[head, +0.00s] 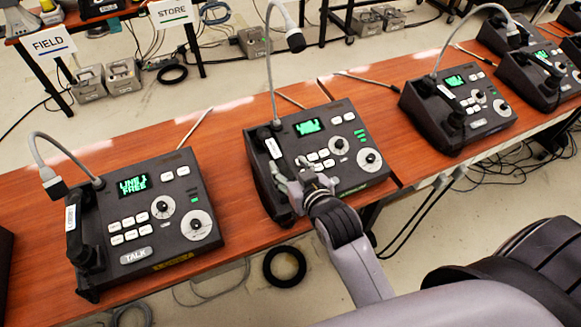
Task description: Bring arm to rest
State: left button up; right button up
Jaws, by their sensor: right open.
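My right arm reaches in from the lower right. Its gripper (289,184) is open, over the lower left part of the middle paging phone (321,152), by that phone's handset side. I cannot tell whether the fingers touch it. The gripper and wrist hide part of the phone's front edge and lower buttons. A nearer paging phone (150,213) stands at the left, its screen reading "LINE 1 FREE", with its black handset (85,235) lying along its left side and a gooseneck microphone (62,160) above. My left gripper is not in view.
Another paging phone (460,105) stands further right on the wooden table (232,205), with more beyond it. "FIELD" (48,43) and "STORE" (171,12) signs stand at the back left. Cables and a black ring (285,267) lie on the floor in front of the table.

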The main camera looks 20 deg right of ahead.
jog(key=s+d+f+n+g, duration=0.15)
jog(key=s+f+g, duration=0.3)
jog(key=s, duration=0.65)
jog(key=s+d+f+g, duration=0.25)
jog(key=s+g, duration=0.35)
jog(key=s, duration=0.5)
notch_tip(320, 180, down, 28)
jog(key=s+a, duration=0.1)
jog(key=s+d+f+g, duration=0.2)
jog(key=s+d+f, duration=0.1)
jog(key=s+f, duration=1.2)
jog(key=shift+s+f, duration=0.25)
jog(key=shift+s, duration=0.65)
jog(key=shift+n, duration=0.25)
